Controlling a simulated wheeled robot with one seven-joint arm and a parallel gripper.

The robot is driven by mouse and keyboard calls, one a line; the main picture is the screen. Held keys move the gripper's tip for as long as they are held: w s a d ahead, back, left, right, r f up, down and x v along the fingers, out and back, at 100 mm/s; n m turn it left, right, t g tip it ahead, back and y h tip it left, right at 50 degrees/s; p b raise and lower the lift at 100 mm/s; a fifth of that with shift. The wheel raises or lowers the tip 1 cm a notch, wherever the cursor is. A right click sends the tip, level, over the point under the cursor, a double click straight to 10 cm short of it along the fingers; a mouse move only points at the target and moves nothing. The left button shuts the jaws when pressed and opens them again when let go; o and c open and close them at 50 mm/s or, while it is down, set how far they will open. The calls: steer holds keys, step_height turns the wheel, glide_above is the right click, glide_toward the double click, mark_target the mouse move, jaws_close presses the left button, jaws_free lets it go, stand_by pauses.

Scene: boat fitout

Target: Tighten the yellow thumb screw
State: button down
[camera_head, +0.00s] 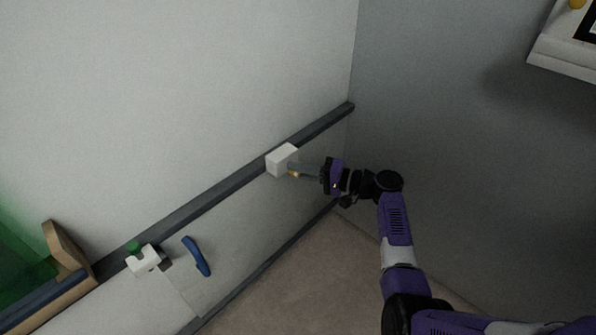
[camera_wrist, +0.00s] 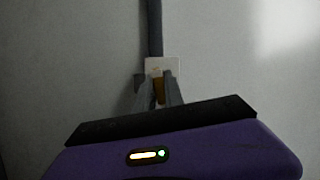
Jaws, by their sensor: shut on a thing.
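The yellow thumb screw (camera_head: 294,174) shows as a small yellow-orange spot on the near side of a white block on the wall rail. In the wrist view the screw (camera_wrist: 158,91) sits between the two grey fingers, in front of the white block (camera_wrist: 161,66). My gripper (camera_head: 298,169) reaches the block from the right, and its fingers are shut on the screw. The fingers (camera_wrist: 159,92) hide the sides of the screw. How far the screw is turned in cannot be told.
A dark rail (camera_head: 220,190) runs along the pale wall. A wooden-edged box (camera_head: 68,247) stands far left. A white shelf (camera_head: 560,50) juts out top right. The floor below is clear.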

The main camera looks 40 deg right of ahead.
steer(key=shift+f+m+y, duration=0.1)
steer(key=shift+m+y, duration=0.2)
steer(key=shift+m, duration=0.2)
stand_by(0.3)
steer(key=c, duration=1.4)
jaws_free()
steer(key=shift+c, duration=0.2)
steer(key=v, duration=0.8)
steer(key=shift+p, duration=0.35)
steer(key=shift+a, duration=0.1)
